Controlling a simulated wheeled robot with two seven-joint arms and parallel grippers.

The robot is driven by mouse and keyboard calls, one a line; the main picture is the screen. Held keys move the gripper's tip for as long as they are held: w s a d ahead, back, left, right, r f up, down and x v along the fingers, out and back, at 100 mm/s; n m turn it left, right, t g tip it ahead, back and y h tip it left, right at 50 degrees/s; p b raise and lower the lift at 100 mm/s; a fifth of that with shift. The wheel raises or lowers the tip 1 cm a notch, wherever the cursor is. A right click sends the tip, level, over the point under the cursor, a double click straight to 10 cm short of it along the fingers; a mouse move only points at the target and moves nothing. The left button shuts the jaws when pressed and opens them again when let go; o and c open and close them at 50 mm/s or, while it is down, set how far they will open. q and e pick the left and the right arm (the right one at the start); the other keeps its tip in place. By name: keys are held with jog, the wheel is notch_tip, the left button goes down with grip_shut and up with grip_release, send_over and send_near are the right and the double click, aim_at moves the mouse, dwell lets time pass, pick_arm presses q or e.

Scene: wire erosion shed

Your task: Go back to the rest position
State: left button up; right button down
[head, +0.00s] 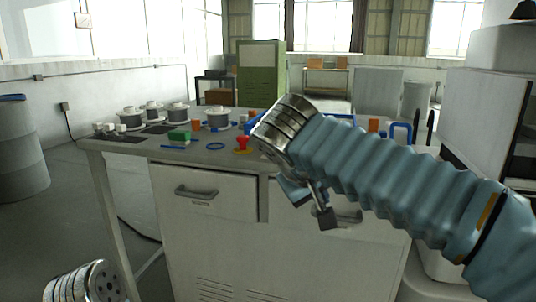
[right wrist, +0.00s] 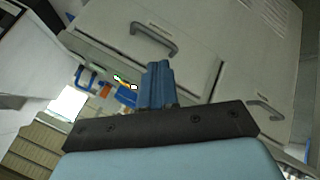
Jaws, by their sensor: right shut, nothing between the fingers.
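My right arm reaches in from the right in the head view. My right gripper (head: 325,217) hangs below its metal wrist joint, in front of the cabinet's drawer fronts. In the right wrist view the blue fingers of my right gripper (right wrist: 157,68) are together, with nothing between them. They point toward the pale cabinet (right wrist: 190,45), which shows tilted. Of my left arm only a metal joint shows at the bottom left of the head view; my left gripper is out of sight.
The workbench cabinet (head: 205,232) stands ahead, with a drawer handle (head: 195,192). A grey barrel (head: 20,150) stands left. Floor at left is clear.

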jog(key=w+a+f+n+g+y, duration=0.1)
jog(key=a+f+g+y, duration=0.15)
jog(key=f, duration=1.55)
jog(key=w+a+f+n+g+y, duration=0.1)
jog(key=f+g+y, duration=0.15)
jog(key=f, duration=1.55)
jog(key=s+d+f+m+y, duration=0.1)
jog(key=s+d+f+m, duration=0.1)
jog(key=s+f, duration=0.8)
jog(key=s+d+f+m+g+y, duration=0.1)
jog(key=s+f+m, duration=0.4)
jog(key=s+f, duration=0.5)
notch_tip(320, 180, down, 4)
jog(key=shift+s+d+r+g+y, duration=0.1)
jog(key=shift+s+d+g+y, duration=0.15)
jog(key=shift+d+y, duration=0.55)
jog(key=shift+w, duration=0.1)
